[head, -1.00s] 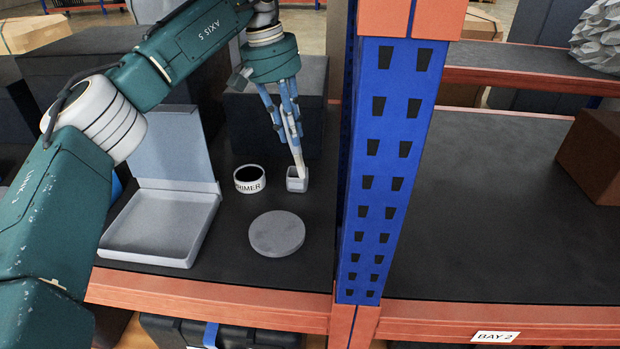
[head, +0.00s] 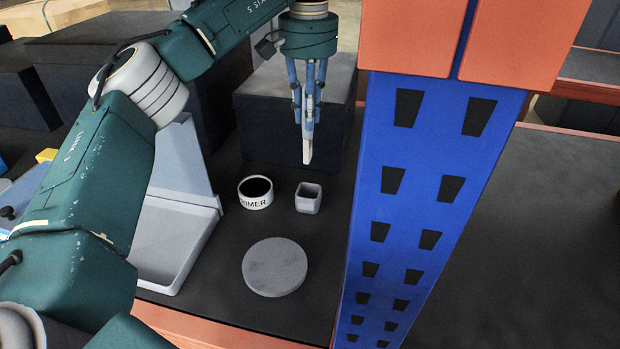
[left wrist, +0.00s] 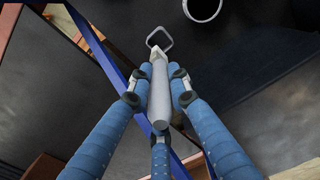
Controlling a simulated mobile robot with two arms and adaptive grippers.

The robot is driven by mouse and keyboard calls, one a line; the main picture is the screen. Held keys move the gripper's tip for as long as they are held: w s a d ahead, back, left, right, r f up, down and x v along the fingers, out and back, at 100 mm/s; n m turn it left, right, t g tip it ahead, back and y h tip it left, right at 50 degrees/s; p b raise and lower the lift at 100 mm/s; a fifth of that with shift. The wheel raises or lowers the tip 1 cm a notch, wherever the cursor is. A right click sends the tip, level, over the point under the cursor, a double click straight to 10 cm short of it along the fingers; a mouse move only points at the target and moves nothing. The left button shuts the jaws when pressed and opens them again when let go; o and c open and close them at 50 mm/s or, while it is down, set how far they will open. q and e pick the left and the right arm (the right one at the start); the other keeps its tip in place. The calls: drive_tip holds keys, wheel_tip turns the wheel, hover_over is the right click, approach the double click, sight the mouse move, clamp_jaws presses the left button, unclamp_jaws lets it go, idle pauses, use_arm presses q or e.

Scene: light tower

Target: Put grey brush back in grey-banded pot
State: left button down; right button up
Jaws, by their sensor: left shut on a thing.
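My left gripper (head: 308,112) is shut on a slim pale grey brush (head: 307,152), which points almost straight down. In the left wrist view the brush (left wrist: 159,95) lies between the blue fingers. A small light grey square pot (head: 308,198) stands on the dark shelf below and in front of the brush's lower end. In the head view there is a gap between them. Its square rim also shows in the left wrist view (left wrist: 159,38), close to the brush's end in the picture. I cannot make out a separate band on it. My right gripper is not in view.
A round PRIMER pot (head: 255,193) stands just left of the square pot. A grey disc (head: 274,267) lies in front. An open grey box (head: 167,240) is at left, a dark block (head: 290,120) behind. A blue upright (head: 420,200) rises close on the right.

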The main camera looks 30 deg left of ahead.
sight(308, 153)
use_arm(q)
wheel_tip(308, 153, down, 5)
drive_tip(key=shift+w+f, duration=0.1)
drive_tip(key=shift+f, duration=0.05)
wheel_tip(308, 153, down, 5)
drive_tip(key=shift+p, duration=0.6)
wheel_tip(308, 153, down, 4)
drive_tip(key=shift+f+p, duration=0.2)
drive_tip(key=shift+p, duration=0.35)
drive_tip(key=c, duration=2)
unclamp_jaws()
drive_tip(key=shift+c, duration=0.2)
drive_tip(key=o, duration=0.4)
drive_tip(key=shift+w, duration=0.1)
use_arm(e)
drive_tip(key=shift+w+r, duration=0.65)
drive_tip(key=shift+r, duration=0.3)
